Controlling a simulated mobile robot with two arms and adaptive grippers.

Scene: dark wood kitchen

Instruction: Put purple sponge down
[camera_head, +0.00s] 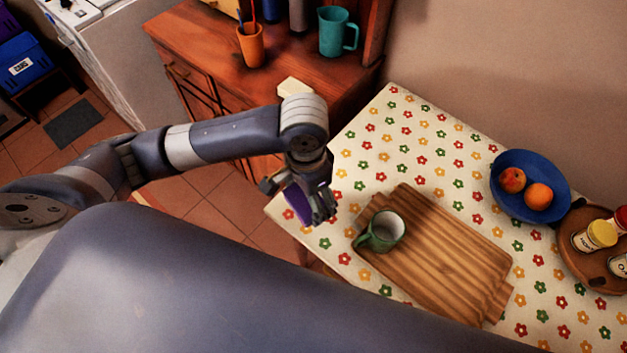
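My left gripper (308,212) hangs above the left edge of the flowered table in the head view. It is shut on the purple sponge (298,203), which shows as a small purple patch between its fingers. Most of the sponge is hidden by the gripper. I cannot tell whether the sponge touches the tablecloth (357,152). My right gripper is not in view.
A wooden board (440,250) with a green mug (380,231) lies right of the gripper. A blue fruit bowl (555,208) and a round tray (567,262) with jars stand at the right. A wooden cabinet (205,48) stands behind. The cloth behind the board is clear.

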